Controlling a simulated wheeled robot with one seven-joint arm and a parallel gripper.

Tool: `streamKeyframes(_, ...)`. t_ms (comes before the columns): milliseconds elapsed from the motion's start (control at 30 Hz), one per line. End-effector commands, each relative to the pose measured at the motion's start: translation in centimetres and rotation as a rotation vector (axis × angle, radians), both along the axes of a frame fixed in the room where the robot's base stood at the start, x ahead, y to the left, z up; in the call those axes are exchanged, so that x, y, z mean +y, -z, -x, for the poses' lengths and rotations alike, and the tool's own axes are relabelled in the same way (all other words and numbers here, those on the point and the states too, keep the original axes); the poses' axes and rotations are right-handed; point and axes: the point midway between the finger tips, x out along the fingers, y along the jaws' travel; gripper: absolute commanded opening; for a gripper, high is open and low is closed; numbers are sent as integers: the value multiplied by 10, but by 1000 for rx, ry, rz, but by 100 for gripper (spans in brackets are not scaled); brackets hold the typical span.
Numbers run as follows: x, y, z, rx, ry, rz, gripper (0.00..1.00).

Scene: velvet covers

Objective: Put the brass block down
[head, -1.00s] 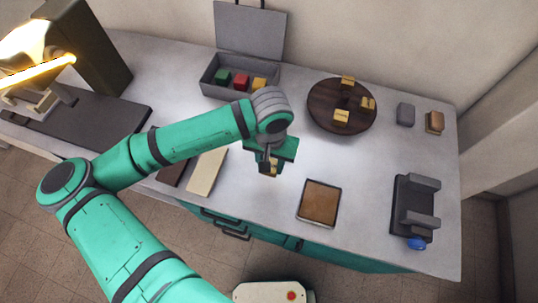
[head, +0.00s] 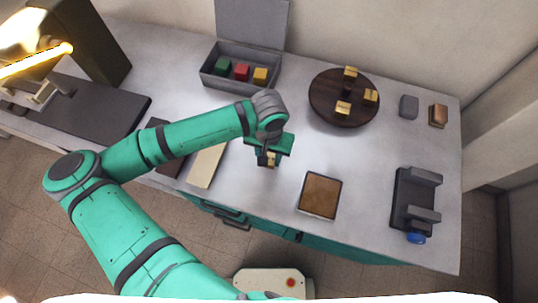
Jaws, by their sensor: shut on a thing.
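My gripper (head: 268,161) points down over the pale worktop near its front edge, left of the brown square pad. It is shut on a small brass block (head: 270,157), mostly hidden by the fingers and wrist. I cannot tell whether the block touches the worktop. Other brass blocks sit on the round dark wooden turntable (head: 325,112): one at the back (head: 350,72), one at the right (head: 371,96) and one at the front (head: 343,108).
An open grey box (head: 213,80) holds green, red and yellow blocks. The brown pad (head: 320,195) lies right of my gripper. A dark grey fixture (head: 415,200) with a blue knob stands at the right. Worktop between pad and turntable is clear.

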Motion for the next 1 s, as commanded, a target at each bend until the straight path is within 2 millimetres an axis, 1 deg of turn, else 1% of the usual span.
streamKeyframes(133, 0, 3, 0, -1, -1, 0, 0)
streamKeyframes(167, 0, 3, 0, 0, 0, 0, 43)
streamKeyframes(200, 0, 3, 0, 0, 0, 0, 52)
streamKeyframes(233, 0, 3, 0, 0, 0, 0, 54)
streamKeyframes(533, 0, 2, 0, 0, 0, 0, 54)
streamKeyframes(667, 0, -6, 0, -1, 0, 0, 54)
streamKeyframes(767, -1, -21, 0, -1, 0, 0, 54)
streamKeyframes(1000, -1, -70, -1, -2, 1, 1, 54)
